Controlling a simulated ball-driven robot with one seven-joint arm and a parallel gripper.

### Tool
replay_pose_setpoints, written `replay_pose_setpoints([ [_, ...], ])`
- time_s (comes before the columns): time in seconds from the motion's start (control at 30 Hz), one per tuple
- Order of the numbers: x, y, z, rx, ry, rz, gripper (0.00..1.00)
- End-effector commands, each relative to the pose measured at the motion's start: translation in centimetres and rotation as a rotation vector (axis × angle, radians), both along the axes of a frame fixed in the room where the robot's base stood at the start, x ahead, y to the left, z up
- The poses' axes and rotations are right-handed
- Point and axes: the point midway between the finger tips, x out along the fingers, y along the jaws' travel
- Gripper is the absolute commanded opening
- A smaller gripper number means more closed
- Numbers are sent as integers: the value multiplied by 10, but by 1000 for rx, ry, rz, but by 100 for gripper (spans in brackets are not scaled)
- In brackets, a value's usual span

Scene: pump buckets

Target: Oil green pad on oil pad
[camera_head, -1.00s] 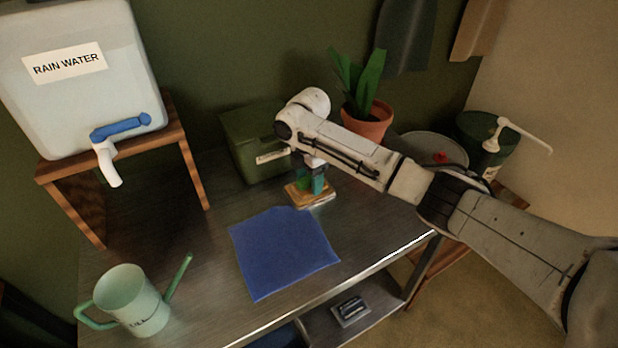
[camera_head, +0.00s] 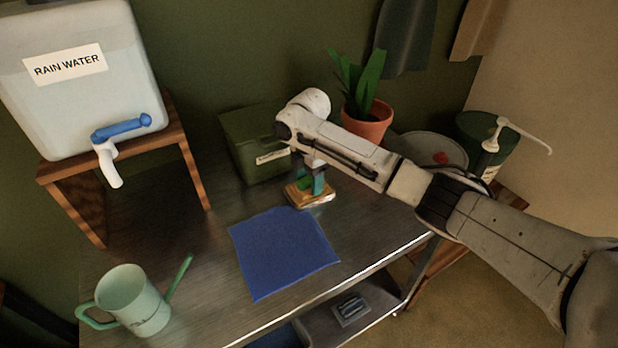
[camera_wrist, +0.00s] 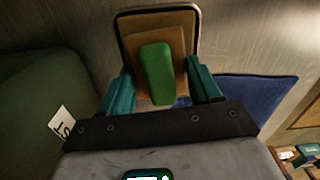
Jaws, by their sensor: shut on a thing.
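The green pad is a tan block with a green grip on top (camera_wrist: 157,72). In the head view its green part (camera_head: 303,182) shows under my wrist. The oil pad (camera_wrist: 188,18), a flat tan piece with a dark rim, lies beneath it; in the head view it is on the metal bench behind the blue cloth. My gripper (camera_wrist: 160,88) points down with its teal fingers on either side of the tan block, shut on the green pad. The pad is over the oil pad, but whether they touch cannot be told.
A blue cloth (camera_head: 283,252) lies in front on the bench. A green box (camera_head: 250,145) is close behind on the left, and a potted plant (camera_head: 367,125) behind on the right. A watering can (camera_head: 135,300) stands at the front left.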

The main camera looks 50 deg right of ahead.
Motion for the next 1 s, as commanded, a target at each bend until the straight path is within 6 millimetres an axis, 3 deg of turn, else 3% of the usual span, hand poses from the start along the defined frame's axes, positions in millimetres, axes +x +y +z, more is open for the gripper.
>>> replay_pose_setpoints([
  [0.8, 1, 0, 62, 0, -1, 1, 39],
  [1.0, 0, 0, 70, -1, -1, 1, 39],
])
